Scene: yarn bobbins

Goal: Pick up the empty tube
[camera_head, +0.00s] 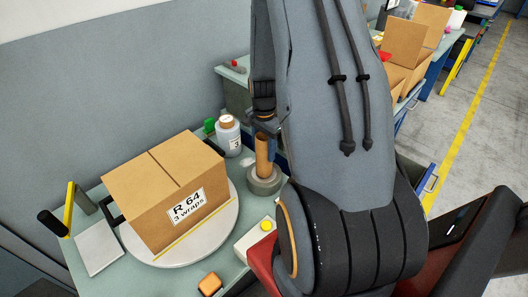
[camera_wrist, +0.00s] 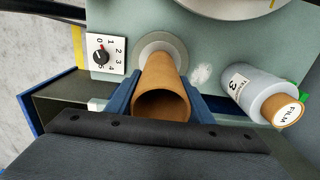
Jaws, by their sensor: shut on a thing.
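The empty tube (camera_wrist: 164,84) is a plain brown cardboard cylinder with an open, hollow end facing the wrist camera. In the head view the tube (camera_head: 262,152) stands upright over a round grey base (camera_head: 264,181) on the bench. My gripper (camera_wrist: 162,98) has its blue fingers on both sides of the tube and is shut on it. In the head view my arm hides most of the gripper. I cannot tell whether the tube's lower end still touches the base.
A film roll (camera_wrist: 262,94) stands close to the right of the tube in the wrist view. A cardboard box (camera_head: 166,190) marked R 64 sits on a round white turntable (camera_head: 228,222). A dial box (camera_wrist: 102,54) is at the left. Cardboard boxes (camera_head: 403,42) stand on a farther bench.

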